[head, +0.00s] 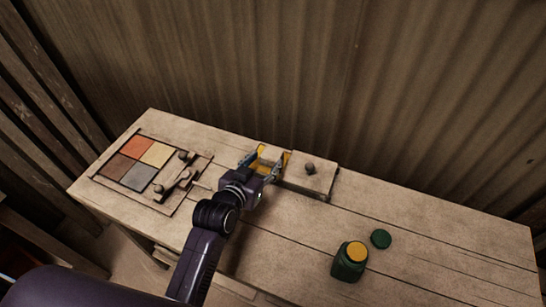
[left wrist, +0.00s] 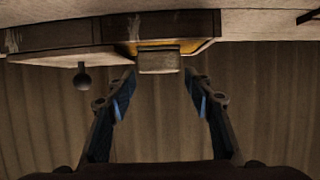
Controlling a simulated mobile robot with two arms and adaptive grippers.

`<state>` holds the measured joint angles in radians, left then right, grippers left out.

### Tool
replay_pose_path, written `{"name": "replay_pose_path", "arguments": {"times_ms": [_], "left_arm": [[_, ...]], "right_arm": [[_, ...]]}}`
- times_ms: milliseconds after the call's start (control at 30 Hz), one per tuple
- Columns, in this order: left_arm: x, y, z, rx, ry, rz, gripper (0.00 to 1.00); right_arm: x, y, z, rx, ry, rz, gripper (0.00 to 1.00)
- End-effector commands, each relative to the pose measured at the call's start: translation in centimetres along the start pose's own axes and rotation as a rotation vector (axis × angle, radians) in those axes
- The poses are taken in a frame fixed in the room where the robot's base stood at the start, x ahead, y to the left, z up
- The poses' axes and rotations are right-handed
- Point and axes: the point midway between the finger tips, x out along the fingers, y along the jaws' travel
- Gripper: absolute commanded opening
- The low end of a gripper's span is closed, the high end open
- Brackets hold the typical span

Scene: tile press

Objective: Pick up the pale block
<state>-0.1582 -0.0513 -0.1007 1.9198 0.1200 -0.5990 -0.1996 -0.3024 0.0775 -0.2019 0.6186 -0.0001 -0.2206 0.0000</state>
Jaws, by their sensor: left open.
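The pale block (left wrist: 158,61) shows in the left wrist view as a small greyish-beige block at the yellow-lined opening of a box. In the head view the block (head: 272,154) is small and partly hidden by my gripper. My left gripper (head: 265,163) is open at the near side of this opening. In the left wrist view its two fingers (left wrist: 160,76) stand apart, one to each side of the block, with clear gaps. The fingers do not appear to touch it. My right gripper is in neither view.
A flat lid with a dark knob (head: 312,176) covers the box's right part. On the left lies a frame with four coloured tiles (head: 122,169) and small wooden handles. The table's right side is mostly clear.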

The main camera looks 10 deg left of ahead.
Motion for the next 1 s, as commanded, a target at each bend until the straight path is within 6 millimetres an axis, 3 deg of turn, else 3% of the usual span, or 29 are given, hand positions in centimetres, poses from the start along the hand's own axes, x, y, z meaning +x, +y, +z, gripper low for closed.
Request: {"name": "replay_pose_path", "arguments": {"times_ms": [233, 600, 900, 1000], "left_arm": [[1.5, 0.0, -0.2, -0.001, 0.0, 0.0, 0.48], [5.6, 0.0, 0.0, -0.001, 0.0, 0.0, 0.48], [5.9, 0.0, 0.0, 0.0, 0.0, 0.0, 0.48], [5.9, 0.0, 0.0, 0.0, 0.0, 0.0, 0.39]], "right_arm": [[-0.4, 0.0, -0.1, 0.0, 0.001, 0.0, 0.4], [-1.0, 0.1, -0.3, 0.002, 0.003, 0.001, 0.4], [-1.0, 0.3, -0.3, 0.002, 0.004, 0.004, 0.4], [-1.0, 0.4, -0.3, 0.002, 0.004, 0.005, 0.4]]}}
